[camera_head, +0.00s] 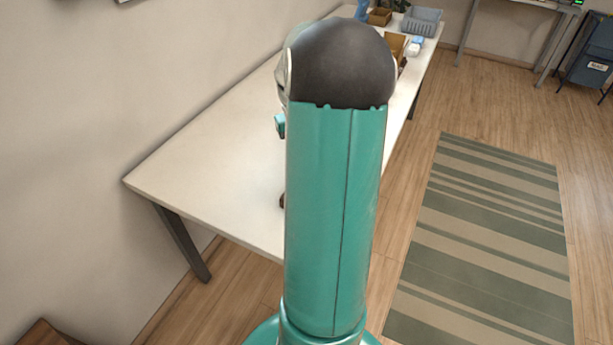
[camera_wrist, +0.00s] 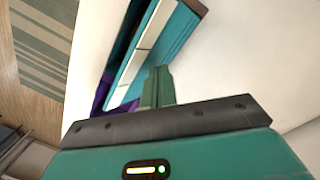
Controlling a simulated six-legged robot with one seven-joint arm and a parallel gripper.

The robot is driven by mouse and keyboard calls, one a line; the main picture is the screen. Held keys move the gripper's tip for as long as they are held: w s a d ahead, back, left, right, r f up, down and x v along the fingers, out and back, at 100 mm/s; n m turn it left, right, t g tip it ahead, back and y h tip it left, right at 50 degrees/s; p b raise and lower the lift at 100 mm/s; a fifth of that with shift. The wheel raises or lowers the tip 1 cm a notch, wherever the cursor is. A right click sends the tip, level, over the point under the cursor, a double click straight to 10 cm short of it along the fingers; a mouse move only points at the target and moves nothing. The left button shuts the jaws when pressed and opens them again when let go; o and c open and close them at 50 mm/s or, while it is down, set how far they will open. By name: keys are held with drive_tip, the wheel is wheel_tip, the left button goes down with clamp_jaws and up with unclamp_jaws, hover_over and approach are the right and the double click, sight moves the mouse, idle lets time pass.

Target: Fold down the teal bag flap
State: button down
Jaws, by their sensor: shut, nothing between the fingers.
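A teal bag piece, probably the flap (camera_wrist: 172,45), with a pale stripe along it, lies slanted across the top of the wrist view. A dark gap and a purple part (camera_wrist: 101,95) show along its left side. My gripper (camera_wrist: 158,75) is shut and empty. Its green fingertips are at the lower edge of the teal piece; I cannot tell whether they touch it. In the head view my own arm hides most of the bag area; only a small teal bit shows at the arm's left edge, and I cannot tell what it is.
A long white table (camera_head: 205,165) stands along the wall, its near left part bare. At its far end are a grey basket (camera_head: 421,22) and brown boxes (camera_head: 380,16). A striped rug (camera_head: 480,245) lies on the open wooden floor to the right.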

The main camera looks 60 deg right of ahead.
drive_tip(key=shift+s+d+f, duration=0.1)
drive_tip(key=shift+s+f, duration=0.1)
drive_tip(key=shift+s, duration=0.3)
drive_tip(key=shift+s+f, duration=0.15)
drive_tip(key=shift+s, duration=0.3)
drive_tip(key=shift+s+f, duration=0.1)
drive_tip(key=shift+s+f, duration=0.7)
drive_tip(key=shift+f, duration=0.1)
drive_tip(key=shift+s+f, duration=0.45)
drive_tip(key=shift+f, duration=0.35)
drive_tip(key=shift+d+r, duration=0.1)
drive_tip(key=shift+r, duration=0.05)
drive_tip(key=shift+w+r, duration=0.25)
drive_tip(key=shift+r, duration=0.2)
